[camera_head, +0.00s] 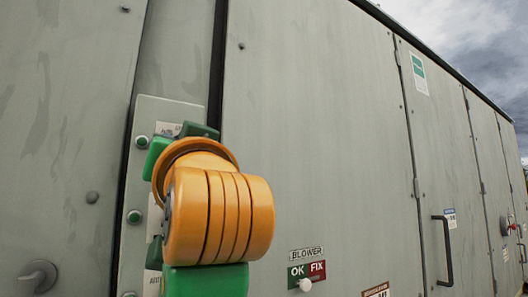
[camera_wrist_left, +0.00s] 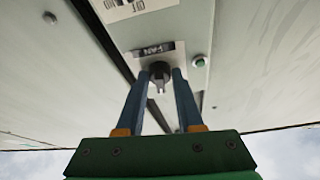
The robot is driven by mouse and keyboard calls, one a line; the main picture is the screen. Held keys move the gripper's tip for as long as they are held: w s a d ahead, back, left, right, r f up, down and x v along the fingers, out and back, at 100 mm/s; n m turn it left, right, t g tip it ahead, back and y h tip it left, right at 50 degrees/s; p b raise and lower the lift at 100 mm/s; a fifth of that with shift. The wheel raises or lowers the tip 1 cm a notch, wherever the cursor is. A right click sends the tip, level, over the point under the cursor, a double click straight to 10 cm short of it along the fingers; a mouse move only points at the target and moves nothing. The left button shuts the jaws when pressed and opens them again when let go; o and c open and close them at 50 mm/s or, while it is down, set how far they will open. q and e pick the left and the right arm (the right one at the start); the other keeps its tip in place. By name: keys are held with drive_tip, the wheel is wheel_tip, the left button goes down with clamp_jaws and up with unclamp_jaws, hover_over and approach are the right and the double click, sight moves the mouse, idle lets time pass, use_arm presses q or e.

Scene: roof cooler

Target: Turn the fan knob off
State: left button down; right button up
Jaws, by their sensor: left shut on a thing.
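The fan knob (camera_wrist_left: 159,78) is a small dark knob with a pointer, under a black FAN label (camera_wrist_left: 154,49) on a pale control panel (camera_wrist_left: 225,28). In the left wrist view my left gripper (camera_wrist_left: 161,74) has its two dark blue fingers on either side of the knob and is shut on it. In the head view, my orange wrist and green gripper body (camera_head: 200,130) cover the knob and fingertips. The panel shows there as a narrow upright strip (camera_head: 127,250). My right gripper is not in view.
Green round fittings (camera_head: 134,216) line the panel. A grey latch (camera_head: 38,277) is at lower left. To the right, a BLOWER label (camera_head: 306,254) sits above an OK/FIX plate with a white knob (camera_head: 305,285). A black door handle (camera_head: 446,250) sticks out farther right.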

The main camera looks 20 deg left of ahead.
use_arm(q)
drive_tip(key=shift+r+n+g+y, duration=0.1)
drive_tip(key=shift+n+g+y, duration=0.3)
drive_tip(key=shift+n, duration=0.9)
drive_tip(key=c, duration=0.5)
unclamp_jaws()
drive_tip(key=shift+d, duration=0.1)
drive_tip(key=shift+c, duration=0.2)
drive_tip(key=b+v, duration=0.3)
drive_tip(key=v, duration=0.4)
drive_tip(key=shift+d, duration=0.15)
